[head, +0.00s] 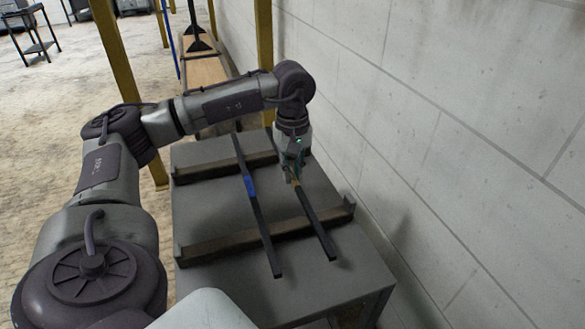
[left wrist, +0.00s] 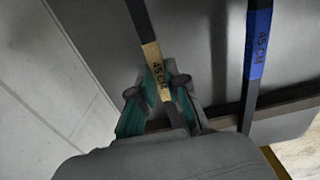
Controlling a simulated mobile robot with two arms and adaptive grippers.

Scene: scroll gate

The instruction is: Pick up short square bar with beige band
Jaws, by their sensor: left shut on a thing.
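The dark square bar with a beige band (head: 318,228) lies lengthwise over the grey table, on the right. Its beige band (left wrist: 152,55), marked 45 CM, shows in the left wrist view. My left gripper (head: 293,181) reaches down from above and is shut on this bar at the band. In the left wrist view the fingers (left wrist: 165,88) stand on either side of the bar. The gripper hides the bar's far part in the head view. Whether the bar touches the rails or is slightly raised I cannot tell. My right gripper is not in view.
A second dark bar with a blue band (head: 251,187), also marked 45 CM, lies left of it across two rails (head: 225,240) on the grey table (head: 205,153). A block wall (head: 440,130) stands close on the right. Yellow posts (head: 118,60) stand at the left and back.

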